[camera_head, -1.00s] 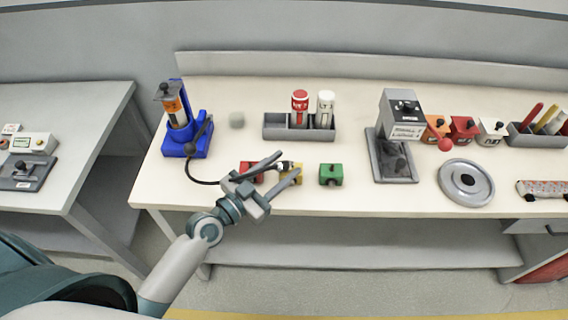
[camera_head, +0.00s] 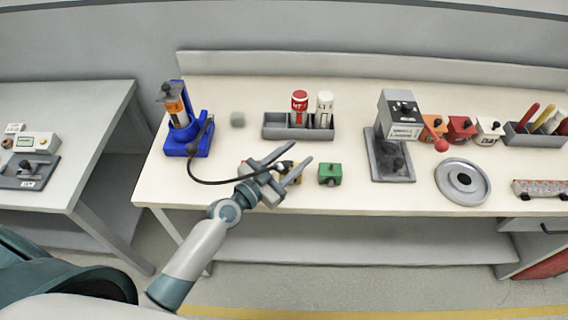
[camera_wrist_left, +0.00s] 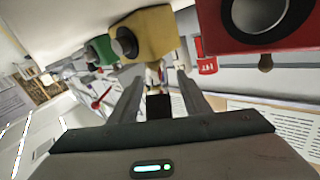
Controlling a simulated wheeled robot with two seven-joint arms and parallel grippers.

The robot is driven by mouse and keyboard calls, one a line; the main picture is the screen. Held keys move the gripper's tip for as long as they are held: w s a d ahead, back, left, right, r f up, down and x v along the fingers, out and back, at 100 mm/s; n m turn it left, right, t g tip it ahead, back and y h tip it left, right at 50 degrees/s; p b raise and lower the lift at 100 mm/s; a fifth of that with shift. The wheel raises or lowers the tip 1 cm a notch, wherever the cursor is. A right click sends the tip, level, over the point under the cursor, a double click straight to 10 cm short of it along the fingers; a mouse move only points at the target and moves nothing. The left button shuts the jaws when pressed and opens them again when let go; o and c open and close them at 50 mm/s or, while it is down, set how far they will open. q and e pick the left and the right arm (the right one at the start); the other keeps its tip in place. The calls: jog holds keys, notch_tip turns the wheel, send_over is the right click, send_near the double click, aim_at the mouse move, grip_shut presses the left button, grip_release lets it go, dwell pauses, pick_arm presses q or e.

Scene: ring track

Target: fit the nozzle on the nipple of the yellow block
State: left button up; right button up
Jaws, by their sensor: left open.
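The yellow block (camera_head: 293,178) stands near the table's front edge, partly hidden behind my left gripper (camera_head: 302,152). In the left wrist view the yellow block (camera_wrist_left: 158,30) is just past my fingertips, its dark round face to the left. My left gripper is open, its fingers apart on either side of the nozzle (camera_wrist_left: 154,76). The nozzle is small and brass-coloured with a black rear part, and its tip is at the yellow block's near edge. The nipple is hidden, so I cannot tell whether the nozzle sits on it. My right gripper is not in view.
The black hose (camera_head: 215,183) runs from the blue pump (camera_head: 186,140) to my gripper. A green block (camera_head: 330,174) stands right of the yellow one. A red block (camera_wrist_left: 255,25) shows close in the wrist view. A grey rack (camera_head: 284,132) with tubes stands behind.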

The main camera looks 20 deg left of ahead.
pick_arm(q)
grip_shut()
jog(key=shift+r, duration=0.1)
jog(key=shift+r, duration=0.45)
notch_tip(320, 180, up, 3)
jog(key=shift+r+p, duration=0.1)
jog(key=shift+p, duration=0.25)
jog(key=w+d+r, duration=0.1)
jog(key=d+r, duration=0.2)
jog(key=d, duration=0.2)
jog(key=d+r+b, duration=0.1)
jog(key=d+r, duration=0.2)
jog(key=d, duration=0.3)
jog(key=shift+w+d+r, duration=0.3)
jog(key=shift+w+r, duration=0.1)
jog(key=shift+f, duration=0.1)
